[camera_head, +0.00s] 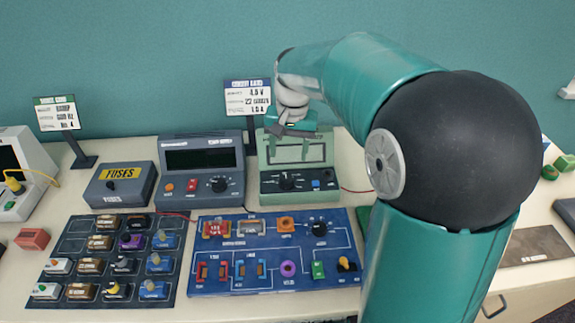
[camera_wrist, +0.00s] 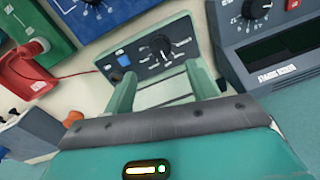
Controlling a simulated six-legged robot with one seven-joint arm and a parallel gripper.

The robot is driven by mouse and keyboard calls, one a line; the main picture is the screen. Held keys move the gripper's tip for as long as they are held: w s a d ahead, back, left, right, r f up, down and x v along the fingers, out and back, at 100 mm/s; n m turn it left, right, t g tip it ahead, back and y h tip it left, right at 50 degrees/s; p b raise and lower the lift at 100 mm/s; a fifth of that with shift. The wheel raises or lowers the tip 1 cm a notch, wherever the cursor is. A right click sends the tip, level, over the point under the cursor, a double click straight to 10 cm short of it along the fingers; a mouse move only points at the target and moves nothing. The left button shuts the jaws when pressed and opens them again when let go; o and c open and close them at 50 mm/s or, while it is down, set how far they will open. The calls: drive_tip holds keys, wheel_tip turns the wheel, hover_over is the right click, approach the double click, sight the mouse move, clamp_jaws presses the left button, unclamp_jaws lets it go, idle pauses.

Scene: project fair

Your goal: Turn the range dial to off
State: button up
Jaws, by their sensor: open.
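A pale green meter (camera_head: 264,168) stands at the back of the table, with a dark panel and a black round dial (camera_head: 286,183) with a pale pointer mark. In the wrist view, the same dial (camera_wrist: 160,44) shows beyond my fingertips, ringed by white marks. Its labels are too small to read. My gripper (camera_head: 297,158) is open and empty, its two green fingers spread over the meter's screen. In the wrist view, my gripper (camera_wrist: 160,72) lies just short of the dial, apparently apart from it.
A dark grey meter (camera_head: 202,158) with its own black dial stands close on the left. A blue circuit board (camera_head: 205,276) lies in front, with a fuse box (camera_head: 121,186) farther left. A sign (camera_head: 247,99) stands behind. My arm covers the table's right side.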

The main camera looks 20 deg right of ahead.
wheel_tip(320, 180, up, 4)
drive_tip(key=shift+d+r, duration=0.15)
drive_tip(key=shift+s, duration=0.1)
drive_tip(key=s+n+t, duration=0.4)
drive_tip(key=s+t, duration=0.1)
drive_tip(key=s, duration=1.7)
drive_tip(key=shift+a+r+n+h, duration=0.2)
drive_tip(key=shift+a+n+h, duration=0.1)
drive_tip(key=shift+a, duration=0.1)
